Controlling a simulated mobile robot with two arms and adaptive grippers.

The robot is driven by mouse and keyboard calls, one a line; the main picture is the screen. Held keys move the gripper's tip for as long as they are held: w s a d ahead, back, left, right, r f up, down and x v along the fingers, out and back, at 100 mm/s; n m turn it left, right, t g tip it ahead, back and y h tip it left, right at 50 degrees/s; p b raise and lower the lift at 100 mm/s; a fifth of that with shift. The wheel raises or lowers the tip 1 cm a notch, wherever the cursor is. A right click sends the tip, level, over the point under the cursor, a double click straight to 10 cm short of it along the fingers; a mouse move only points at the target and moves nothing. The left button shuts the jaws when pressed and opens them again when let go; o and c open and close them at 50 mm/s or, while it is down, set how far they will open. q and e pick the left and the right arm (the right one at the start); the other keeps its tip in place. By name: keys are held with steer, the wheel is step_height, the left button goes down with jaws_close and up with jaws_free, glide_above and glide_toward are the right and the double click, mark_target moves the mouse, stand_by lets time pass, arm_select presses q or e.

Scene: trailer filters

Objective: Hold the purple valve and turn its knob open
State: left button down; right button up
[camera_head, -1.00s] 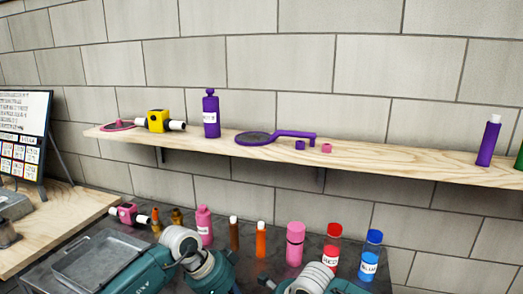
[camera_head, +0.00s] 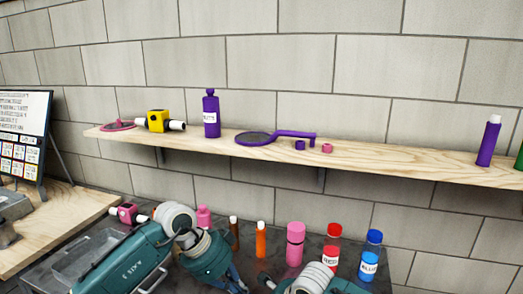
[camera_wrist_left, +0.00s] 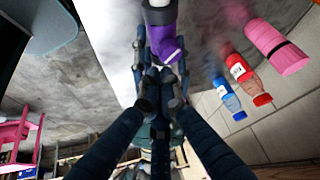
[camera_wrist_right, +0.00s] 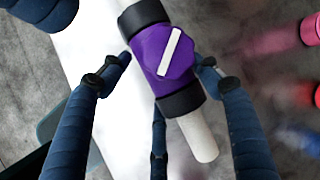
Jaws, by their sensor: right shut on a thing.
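The purple valve (camera_wrist_right: 167,60) has black collars, white pipe ends and a white bar-shaped knob (camera_wrist_right: 169,52). In the right wrist view my right gripper (camera_wrist_right: 160,72) is shut on it, with fingers on both sides of its body and the knob facing that camera. In the left wrist view the valve (camera_wrist_left: 165,42) is at top centre, partly covered by dark fingers. My left gripper (camera_wrist_left: 160,98) points toward the valve with its fingertips close together. Whether they touch anything is unclear. The head view shows both arms, but the valve and fingertips are out of frame.
A shelf (camera_head: 400,160) holds a purple bottle (camera_head: 211,115), a yellow valve (camera_head: 158,120) and a purple-handled strainer (camera_head: 255,138). Below, a pink bottle (camera_head: 295,244), red bottle (camera_head: 331,245) and blue bottle (camera_head: 370,257) stand near the arms. A tray (camera_head: 60,275) lies at left.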

arm_select(q)
steer(key=shift+w+a+f, duration=0.1)
steer(key=shift+w+f, duration=0.45)
steer(key=shift+f, duration=0.45)
steer(key=shift+w+d+f, duration=0.1)
steer(key=shift+w+f, duration=0.5)
steer(key=shift+f, duration=0.45)
steer(key=shift+w+a+f, duration=0.1)
steer(key=shift+w+f, duration=0.45)
steer(key=shift+f, duration=0.45)
steer(key=shift+d, duration=0.2)
